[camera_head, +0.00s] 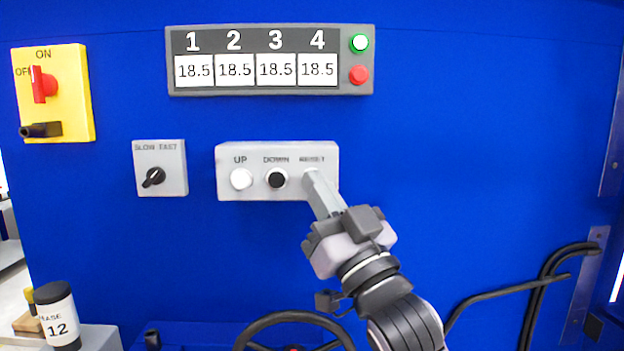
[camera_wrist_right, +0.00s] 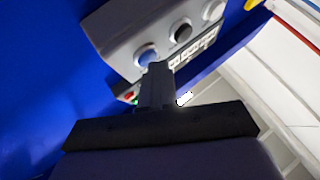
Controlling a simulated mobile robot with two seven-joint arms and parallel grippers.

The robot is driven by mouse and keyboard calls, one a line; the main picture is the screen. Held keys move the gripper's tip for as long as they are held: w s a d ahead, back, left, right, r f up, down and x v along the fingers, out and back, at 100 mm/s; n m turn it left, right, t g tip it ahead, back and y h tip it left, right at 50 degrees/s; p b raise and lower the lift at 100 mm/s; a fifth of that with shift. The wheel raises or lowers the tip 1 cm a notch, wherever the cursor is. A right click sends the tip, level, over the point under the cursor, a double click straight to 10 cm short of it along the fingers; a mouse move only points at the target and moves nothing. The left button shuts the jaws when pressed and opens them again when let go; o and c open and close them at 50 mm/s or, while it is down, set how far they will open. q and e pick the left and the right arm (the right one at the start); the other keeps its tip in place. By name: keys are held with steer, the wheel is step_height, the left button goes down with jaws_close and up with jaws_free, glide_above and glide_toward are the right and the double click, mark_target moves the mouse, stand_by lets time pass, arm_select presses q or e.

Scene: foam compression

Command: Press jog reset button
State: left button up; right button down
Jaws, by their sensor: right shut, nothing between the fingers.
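The grey jog panel (camera_head: 228,192) is on the blue wall, with a white UP button (camera_head: 241,179), a black DOWN button (camera_head: 276,179) and a third button under a blurred label at its right end. In the head view my right gripper (camera_head: 312,177) covers that third button. In the right wrist view the button (camera_wrist_right: 146,53) shows as a bluish round cap, with the shut fingertips (camera_wrist_right: 157,68) right at its edge. I cannot tell whether they touch it. The right gripper is empty. My left gripper is not in view.
Above is a display box (camera_head: 270,91) reading 18.5 in each window, with a green and a red button. A SLOW/FAST switch (camera_head: 160,167) and a yellow ON/OFF switch (camera_head: 53,93) are to the left. A handwheel (camera_head: 262,324) is below, and black cables (camera_head: 512,290) are at right.

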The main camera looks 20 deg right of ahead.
steer(key=shift+s, duration=0.3)
steer(key=shift+a, duration=0.1)
steer(key=s+a, duration=0.1)
steer(key=s, duration=0.4)
steer(key=shift+s+a+p, duration=0.3)
steer(key=shift+s+p, duration=0.05)
steer(key=shift+s, duration=0.05)
stand_by(0.5)
steer(key=d+f+m+g+h, duration=0.1)
steer(key=d+f+g+h, duration=0.15)
steer(key=f, duration=0.65)
steer(key=s+d+f+g+h, duration=0.1)
steer(key=f+g, duration=0.3)
steer(key=f, duration=0.5)
steer(key=d+f+m+g+h, duration=0.15)
steer(key=f+g, duration=0.25)
steer(key=f, duration=0.4)
steer(key=s+d+f+n+g+h, duration=0.15)
steer(key=s+f+g, duration=0.35)
steer(key=s+f, duration=0.5)
steer(key=s+d+f+g, duration=0.3)
steer(key=s+f+g, duration=0.3)
steer(key=s+f, duration=0.35)
steer(key=w+a+f+t+y+p, duration=0.2)
steer(key=w+f+t, duration=0.4)
steer(key=t, duration=0.1)
steer(key=shift+a, duration=0.4)
